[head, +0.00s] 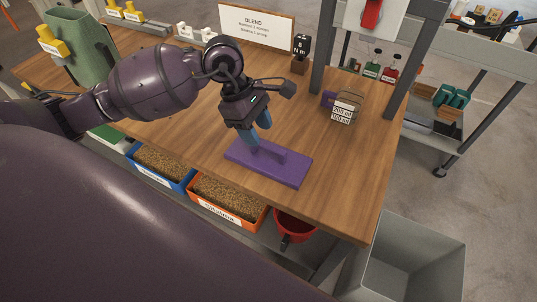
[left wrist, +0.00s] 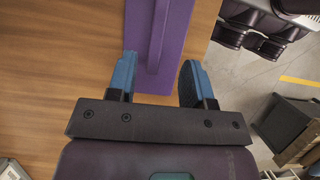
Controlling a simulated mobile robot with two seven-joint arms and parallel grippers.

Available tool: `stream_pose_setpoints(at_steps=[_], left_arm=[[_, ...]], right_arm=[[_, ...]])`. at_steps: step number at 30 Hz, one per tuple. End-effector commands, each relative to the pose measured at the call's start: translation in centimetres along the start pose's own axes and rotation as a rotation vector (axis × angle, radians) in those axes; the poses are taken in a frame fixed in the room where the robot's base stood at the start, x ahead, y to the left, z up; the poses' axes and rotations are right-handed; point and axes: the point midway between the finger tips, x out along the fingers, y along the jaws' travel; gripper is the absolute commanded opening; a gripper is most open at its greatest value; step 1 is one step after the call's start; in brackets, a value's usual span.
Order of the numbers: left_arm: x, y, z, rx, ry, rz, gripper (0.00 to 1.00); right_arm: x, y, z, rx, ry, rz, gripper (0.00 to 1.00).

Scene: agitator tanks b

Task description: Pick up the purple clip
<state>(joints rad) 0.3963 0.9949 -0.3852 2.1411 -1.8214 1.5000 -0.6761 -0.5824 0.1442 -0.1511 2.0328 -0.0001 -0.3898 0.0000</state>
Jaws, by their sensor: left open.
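A flat purple piece with a raised upright ridge, seemingly the purple clip (head: 290,172), lies on the wooden table near its front edge. My left gripper (head: 259,134) is over its left part, pointing down, with blue fingers open. In the left wrist view the purple clip (left wrist: 140,30) runs up the picture, and its ridge lies between the fingertips of my left gripper (left wrist: 158,76). I cannot tell whether the fingers touch it; they are not closed on it. My right gripper is not in view.
A blue bin (head: 160,168), an orange bin (head: 228,200) and a red bucket (head: 296,226) sit below the front edge. A grey bin (head: 410,262) stands at right. The table right of the clip is clear.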

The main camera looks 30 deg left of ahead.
Motion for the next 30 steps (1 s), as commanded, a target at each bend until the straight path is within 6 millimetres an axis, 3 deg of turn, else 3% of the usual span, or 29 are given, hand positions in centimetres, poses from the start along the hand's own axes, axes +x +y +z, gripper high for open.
stream_pose_setpoints(at_steps=[7, 17, 30], left_arm=[[1.6, 0.1, 0.1, 0.0, -0.003, -0.001, 0.47], [5.6, 0.3, 0.2, -0.002, -0.002, -0.002, 0.47], [5.9, 0.3, 0.2, 0.0, -0.001, 0.0, 0.47]], right_arm=[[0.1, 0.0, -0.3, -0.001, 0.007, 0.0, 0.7], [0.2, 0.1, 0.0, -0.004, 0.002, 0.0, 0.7], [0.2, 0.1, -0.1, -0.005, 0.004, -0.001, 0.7]])
